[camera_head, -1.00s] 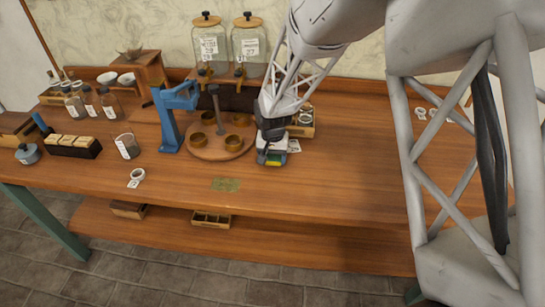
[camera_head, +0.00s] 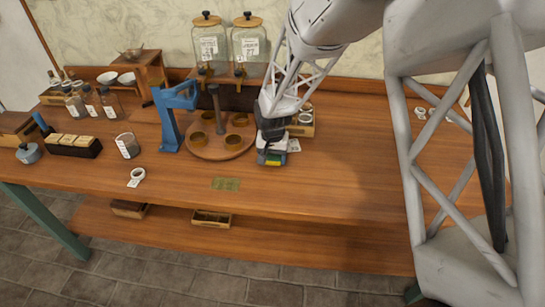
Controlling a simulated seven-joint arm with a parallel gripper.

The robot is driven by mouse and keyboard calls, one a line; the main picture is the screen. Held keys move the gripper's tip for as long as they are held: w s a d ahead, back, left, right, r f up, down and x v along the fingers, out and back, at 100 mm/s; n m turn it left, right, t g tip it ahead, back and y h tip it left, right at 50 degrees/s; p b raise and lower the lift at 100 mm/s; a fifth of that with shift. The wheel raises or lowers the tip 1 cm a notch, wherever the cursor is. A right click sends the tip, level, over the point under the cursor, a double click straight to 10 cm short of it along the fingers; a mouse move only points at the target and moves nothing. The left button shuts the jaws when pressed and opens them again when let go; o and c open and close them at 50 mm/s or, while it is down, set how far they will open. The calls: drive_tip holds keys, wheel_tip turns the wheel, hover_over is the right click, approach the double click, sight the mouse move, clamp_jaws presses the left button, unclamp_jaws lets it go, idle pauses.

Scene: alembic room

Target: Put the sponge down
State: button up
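My gripper (camera_head: 271,150) points down over the middle of the wooden table, just right of a round wooden tray (camera_head: 204,153). A small block with a yellow strip (camera_head: 273,163) and darker, bluish parts shows at the fingertips; it may be the sponge, but it is small and partly covered by my gripper. I cannot tell whether the fingers grip it or whether it touches the table. A flat green patterned patch (camera_head: 226,184) lies on the table to the lower left of my gripper.
The tray holds several brass cups. A blue stand (camera_head: 169,120) rises left of it. Two glass dispensers (camera_head: 209,47) stand behind. A small box (camera_head: 302,124) and white labels (camera_head: 294,145) are close to my gripper's right.

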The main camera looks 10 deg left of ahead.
sight(275, 156)
drive_tip(key=shift+o, duration=0.7)
wheel_tip(275, 156, up, 12)
drive_tip(key=shift+r, duration=0.15)
idle(0.5)
drive_tip(key=s+d+r+t, duration=0.1)
drive_tip(key=s+d+r, duration=1.15)
drive_tip(key=d, duration=0.35)
drive_tip(key=s+d+r, duration=0.1)
drive_tip(key=s+d, duration=0.4)
drive_tip(key=s, duration=0.5)
drive_tip(key=s+d+r+t, duration=0.1)
drive_tip(key=s+d, duration=0.5)
drive_tip(key=s, duration=0.4)
drive_tip(key=shift+s+r+t, duration=0.2)
drive_tip(key=shift+r+t, duration=0.1)
drive_tip(key=shift+r, duration=0.05)
